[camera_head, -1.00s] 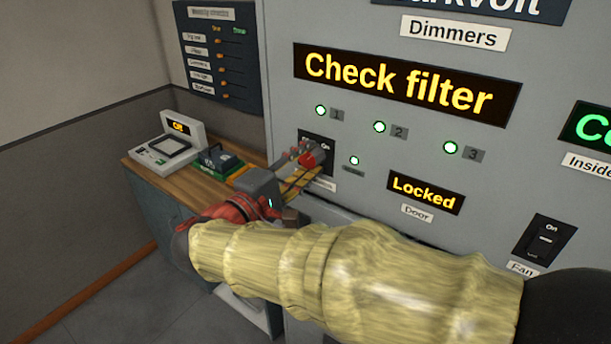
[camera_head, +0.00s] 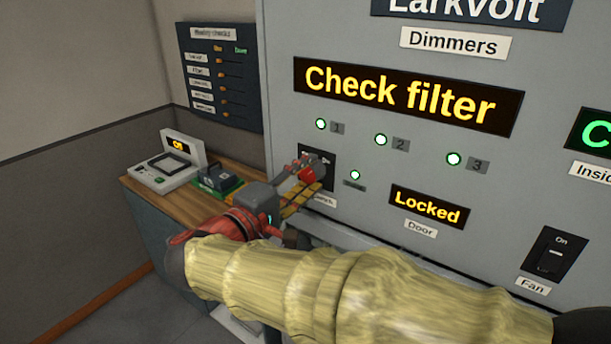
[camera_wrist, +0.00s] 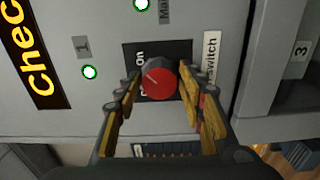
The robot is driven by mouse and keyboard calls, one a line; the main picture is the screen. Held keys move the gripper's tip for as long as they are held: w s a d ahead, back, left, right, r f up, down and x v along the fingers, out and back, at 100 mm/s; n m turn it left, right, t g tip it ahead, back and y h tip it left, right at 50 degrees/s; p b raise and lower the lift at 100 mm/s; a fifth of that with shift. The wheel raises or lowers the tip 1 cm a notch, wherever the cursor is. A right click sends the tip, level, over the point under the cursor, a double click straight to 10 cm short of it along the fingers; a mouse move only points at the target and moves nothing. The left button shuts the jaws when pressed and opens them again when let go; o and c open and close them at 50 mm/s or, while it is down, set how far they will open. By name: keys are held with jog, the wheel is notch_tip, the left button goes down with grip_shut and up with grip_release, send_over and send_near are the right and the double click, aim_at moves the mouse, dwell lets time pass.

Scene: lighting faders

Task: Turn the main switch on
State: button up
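The main switch is a red rotary knob (camera_wrist: 158,83) on a black plate (camera_wrist: 181,57) marked "On", beside a white label ending in "switch" (camera_wrist: 210,62). In the head view the knob (camera_head: 306,174) sits on the grey panel, partly behind my gripper (camera_head: 304,180). In the wrist view my gripper (camera_wrist: 157,108) is open, with one yellow-padded finger on each side of the knob. Gaps show between the fingers and the knob. A pale pointer line on the knob slants away from the "On" mark, as far as I can tell.
The grey cabinet (camera_head: 400,50) shows "Check filter" (camera_head: 400,97) and "Locked" (camera_head: 428,207) displays. A fan switch (camera_head: 549,253) is at the lower right. A wooden counter (camera_head: 185,205) with a small device (camera_head: 165,165) stands at left. A dark chart (camera_head: 222,75) hangs above.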

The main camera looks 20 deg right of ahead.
jog(key=o, duration=0.3)
jog(key=v, duration=1.2)
